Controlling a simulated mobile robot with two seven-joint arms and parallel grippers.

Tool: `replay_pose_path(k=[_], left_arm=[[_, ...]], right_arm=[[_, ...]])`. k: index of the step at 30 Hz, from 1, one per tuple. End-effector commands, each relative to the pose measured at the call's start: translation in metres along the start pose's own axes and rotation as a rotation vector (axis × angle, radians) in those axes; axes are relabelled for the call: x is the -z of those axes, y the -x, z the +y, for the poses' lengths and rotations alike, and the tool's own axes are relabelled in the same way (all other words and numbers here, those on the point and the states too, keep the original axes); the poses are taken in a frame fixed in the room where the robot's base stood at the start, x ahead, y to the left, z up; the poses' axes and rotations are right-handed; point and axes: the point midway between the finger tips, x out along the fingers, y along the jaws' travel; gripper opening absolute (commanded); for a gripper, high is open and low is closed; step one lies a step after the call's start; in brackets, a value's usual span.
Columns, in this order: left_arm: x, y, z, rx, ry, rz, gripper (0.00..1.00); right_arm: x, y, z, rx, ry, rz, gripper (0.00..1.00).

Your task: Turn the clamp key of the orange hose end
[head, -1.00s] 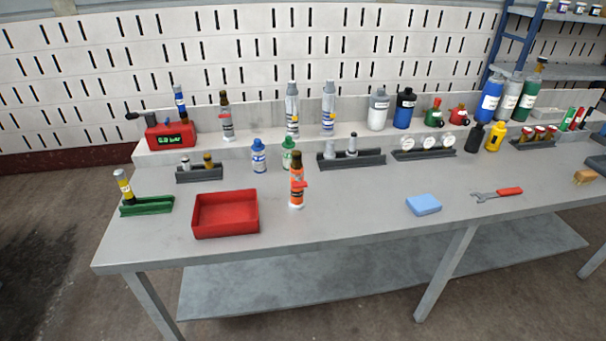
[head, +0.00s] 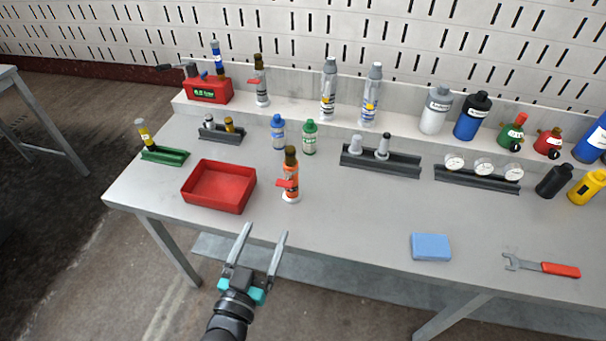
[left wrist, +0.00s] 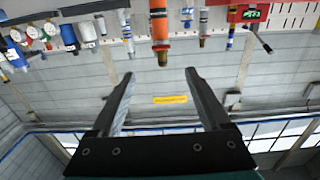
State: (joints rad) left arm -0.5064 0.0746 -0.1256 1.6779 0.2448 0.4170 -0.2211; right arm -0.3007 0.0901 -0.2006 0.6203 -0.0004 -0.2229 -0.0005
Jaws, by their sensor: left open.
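The orange hose end (head: 291,188) stands upright on the grey bench, right of the red tray. It has a dark brown top, a white base and a red clamp key (head: 284,183) sticking out to the left. My left gripper (head: 265,232) is open and empty, in front of the bench edge and nearer to me than the hose end. In the left wrist view, the orange hose end (left wrist: 160,22) appears upside down at the top, beyond and between the open fingers (left wrist: 159,73), apart from them. My right gripper is not in view.
The red tray (head: 213,205) is close on the left of the hose end. Blue (head: 278,134) and green (head: 309,138) bottles stand behind it. A blue sponge (head: 431,247) and a wrench (head: 540,265) lie to the right. The bench between hose end and sponge is clear.

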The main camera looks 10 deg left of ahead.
Motion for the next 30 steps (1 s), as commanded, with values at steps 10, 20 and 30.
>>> replay_pose_path(k=[10,20,30], left_arm=[[0.000,-0.051,0.000,0.000,0.001,0.004,0.80],[-0.001,-0.109,0.001,-0.001,0.000,0.002,0.80],[-0.002,-0.146,0.001,-0.001,0.001,-0.002,0.80]], right_arm=[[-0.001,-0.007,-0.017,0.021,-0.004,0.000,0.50],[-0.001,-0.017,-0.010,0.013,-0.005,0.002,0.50],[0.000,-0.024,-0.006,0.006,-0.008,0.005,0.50]])
